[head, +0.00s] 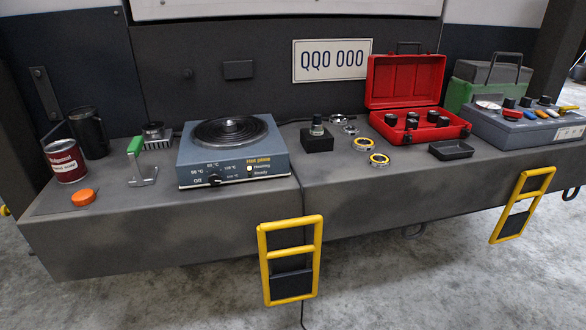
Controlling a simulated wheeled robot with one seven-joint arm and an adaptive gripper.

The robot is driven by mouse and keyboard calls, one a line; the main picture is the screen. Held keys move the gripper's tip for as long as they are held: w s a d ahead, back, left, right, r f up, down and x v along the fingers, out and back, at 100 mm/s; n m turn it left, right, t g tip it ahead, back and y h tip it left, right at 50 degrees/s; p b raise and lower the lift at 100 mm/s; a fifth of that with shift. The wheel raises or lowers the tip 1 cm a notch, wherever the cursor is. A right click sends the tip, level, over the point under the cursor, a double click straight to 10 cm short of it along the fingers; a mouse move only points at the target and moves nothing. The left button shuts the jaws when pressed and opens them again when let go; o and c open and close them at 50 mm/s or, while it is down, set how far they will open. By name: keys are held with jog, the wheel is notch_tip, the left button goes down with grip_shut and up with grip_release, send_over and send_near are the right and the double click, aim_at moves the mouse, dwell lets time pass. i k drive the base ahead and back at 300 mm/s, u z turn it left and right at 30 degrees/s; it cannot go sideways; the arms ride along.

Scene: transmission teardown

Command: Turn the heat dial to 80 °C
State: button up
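The hot plate (187,160) is a blue-grey box with a round dark coil (230,131) on top, standing on the left half of the grey bench. Its black heat dial (216,180) is on the sloped front panel, with Off at lower left and temperature labels around it. The labels are small, and I cannot tell for sure which mark the dial points to. Beside the yellow "Hot plate" lettering are a pale Heating lamp (250,168) and the word Ready below it. My gripper is not in view.
Left of the hot plate are a red can (64,161), a dark mug (89,132), an orange cap (83,197) and a green-handled tool (136,147). A black knobbed block (317,133) and an open red case (404,83) are to its right. The bench strip before the dial is clear.

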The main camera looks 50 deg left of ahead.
aim_at(214, 178)
jog(key=z, duration=0.3)
jog(key=k, duration=0.85)
jog(key=u, duration=2.25)
